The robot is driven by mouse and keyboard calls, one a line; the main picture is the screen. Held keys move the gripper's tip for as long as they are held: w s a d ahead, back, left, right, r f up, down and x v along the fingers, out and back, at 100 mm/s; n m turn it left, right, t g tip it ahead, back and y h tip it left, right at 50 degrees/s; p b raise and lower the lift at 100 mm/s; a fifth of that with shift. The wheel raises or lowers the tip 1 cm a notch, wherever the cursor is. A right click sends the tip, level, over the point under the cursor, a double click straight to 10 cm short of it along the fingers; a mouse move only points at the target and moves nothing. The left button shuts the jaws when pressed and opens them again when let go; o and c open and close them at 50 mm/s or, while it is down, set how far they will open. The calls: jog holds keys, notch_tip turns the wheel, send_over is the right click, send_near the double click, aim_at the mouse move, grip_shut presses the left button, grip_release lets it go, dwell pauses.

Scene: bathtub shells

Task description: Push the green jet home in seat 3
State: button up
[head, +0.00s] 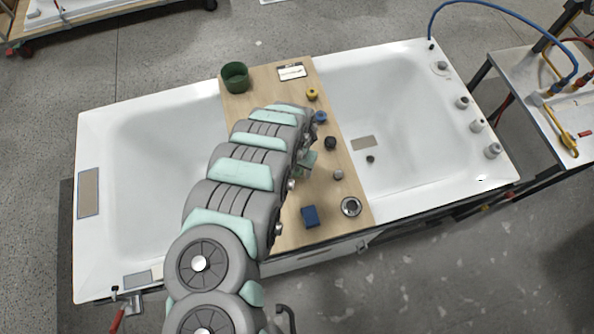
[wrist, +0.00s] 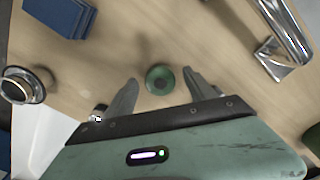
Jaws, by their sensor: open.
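The green jet (wrist: 160,79) is a small round green piece with a dark centre, seen from above on the wooden board in the wrist view. My gripper (wrist: 161,77) is open, with one grey finger on each side of the jet. I cannot tell whether the fingers touch it. In the head view my gripper (head: 306,161) is over the middle of the board (head: 290,235), and my arm hides much of what lies beneath. I cannot make out the jet there or tell seat 3 from these views.
The board spans a white bathtub (head: 410,80). On it are a green cup (head: 235,76), a yellow piece (head: 312,94), a blue piece (head: 320,117), a black piece (head: 330,143), a blue block (head: 310,216) and a chrome ring (head: 351,207). A chrome part (wrist: 287,32) shows in the wrist view.

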jog(key=shift+s+f, duration=0.1)
jog(key=shift+f, duration=0.55)
grip_shut()
